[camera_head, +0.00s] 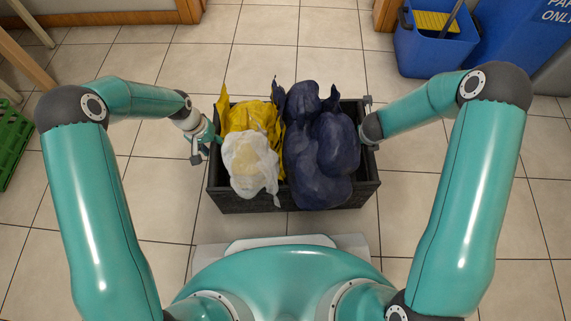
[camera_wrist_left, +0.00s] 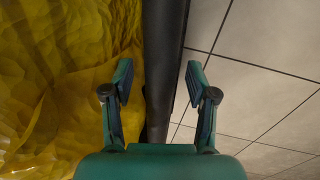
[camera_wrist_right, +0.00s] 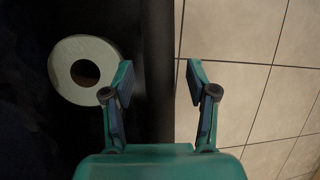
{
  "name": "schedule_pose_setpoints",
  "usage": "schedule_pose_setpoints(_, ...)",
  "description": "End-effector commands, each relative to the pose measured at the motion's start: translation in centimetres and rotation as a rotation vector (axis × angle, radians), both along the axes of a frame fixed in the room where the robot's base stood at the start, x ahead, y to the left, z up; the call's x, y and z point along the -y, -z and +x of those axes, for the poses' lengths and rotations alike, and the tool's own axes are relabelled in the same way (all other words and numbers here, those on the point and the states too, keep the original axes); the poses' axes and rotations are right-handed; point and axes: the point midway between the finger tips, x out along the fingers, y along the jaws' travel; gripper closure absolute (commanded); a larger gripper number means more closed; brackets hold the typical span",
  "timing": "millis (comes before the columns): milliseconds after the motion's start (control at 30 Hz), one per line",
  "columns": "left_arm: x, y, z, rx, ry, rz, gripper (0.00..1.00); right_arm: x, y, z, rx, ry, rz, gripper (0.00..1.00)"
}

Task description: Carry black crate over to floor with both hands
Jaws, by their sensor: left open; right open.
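The black crate (camera_head: 235,203) appears to rest on the tiled floor (camera_head: 160,215) in front of my base. A yellow bag (camera_head: 238,118), a white bag (camera_head: 250,165) and dark blue bags (camera_head: 318,150) fill it. My left gripper (camera_head: 206,143) is open at the crate's left side; in the left wrist view its fingers (camera_wrist_left: 158,82) stand on either side of the crate wall (camera_wrist_left: 160,40). My right gripper (camera_wrist_right: 158,82) is open with its fingers on either side of the right wall (camera_wrist_right: 157,40). In the head view its fingers are mostly hidden.
A white roll (camera_wrist_right: 83,70) lies inside the crate beside my right gripper. A blue mop bucket (camera_head: 425,55) and a blue bin (camera_head: 525,45) stand at the back right. A green crate (camera_head: 10,140) is at the left edge. Floor around the black crate is clear.

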Motion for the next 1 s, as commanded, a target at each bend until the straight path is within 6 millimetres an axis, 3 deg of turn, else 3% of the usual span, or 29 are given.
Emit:
schedule_pose_setpoints(333,0.05,0.24,-0.01,0.000,0.000,0.000,0.44,0.03,0.24,0.08,0.000,0.000,0.000,0.44)
schedule_pose_setpoints(667,0.04,0.22,-0.01,0.000,0.001,0.000,0.99,0.02,0.21,0.06,0.000,0.000,0.001,0.99)
schedule_pose_setpoints(1000,0.02,0.21,-0.01,-0.001,0.001,0.000,1.00,0.00,0.21,0.06,0.000,0.000,0.001,1.00)
